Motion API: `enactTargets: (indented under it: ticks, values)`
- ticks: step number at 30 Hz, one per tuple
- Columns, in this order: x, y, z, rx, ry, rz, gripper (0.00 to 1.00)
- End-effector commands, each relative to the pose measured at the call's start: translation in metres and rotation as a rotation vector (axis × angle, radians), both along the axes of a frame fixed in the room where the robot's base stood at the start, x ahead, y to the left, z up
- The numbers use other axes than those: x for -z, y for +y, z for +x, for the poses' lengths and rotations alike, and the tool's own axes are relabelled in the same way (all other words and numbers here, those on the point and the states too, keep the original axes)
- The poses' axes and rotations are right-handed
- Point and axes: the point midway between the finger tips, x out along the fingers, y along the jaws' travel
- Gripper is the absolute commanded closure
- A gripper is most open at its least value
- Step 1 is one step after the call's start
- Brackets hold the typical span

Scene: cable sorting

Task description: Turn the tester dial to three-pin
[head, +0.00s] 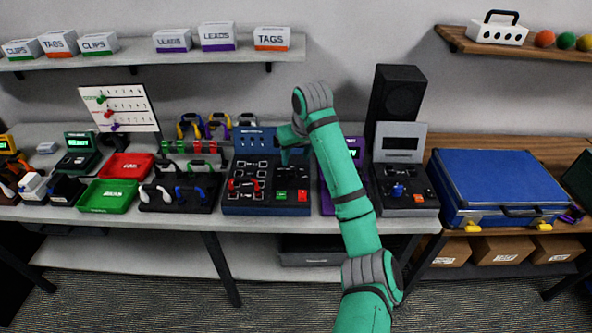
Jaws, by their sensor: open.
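Three tester-like units stand side by side on the bench. The blue one (232,199) has several outlined slots, a red lead on it, and green and red buttons at its lower right. A purple unit (326,200) with a lit green display is mostly hidden behind my arm. My gripper (285,160) is small in view, open and pointing down over the upper right of the blue unit. It appears empty.
Left of the blue unit is a black rack (180,207) with several coloured leads. Further left are a green tray (107,208) and a red tray (126,174). A black speaker-like box (397,90) stands behind the grey unit. A blue case (500,182) lies at right.

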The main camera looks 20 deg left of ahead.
Motion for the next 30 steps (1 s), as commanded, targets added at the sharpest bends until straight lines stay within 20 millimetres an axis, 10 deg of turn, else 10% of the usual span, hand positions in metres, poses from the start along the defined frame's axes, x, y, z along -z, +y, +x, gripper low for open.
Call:
enactTargets:
  ticks: [15,30]
  values:
    - [0.077,0.02,0.024,-0.004,0.001,-0.002,0.55]
    - [0.09,0.024,0.028,-0.004,0.0,0.0,0.55]
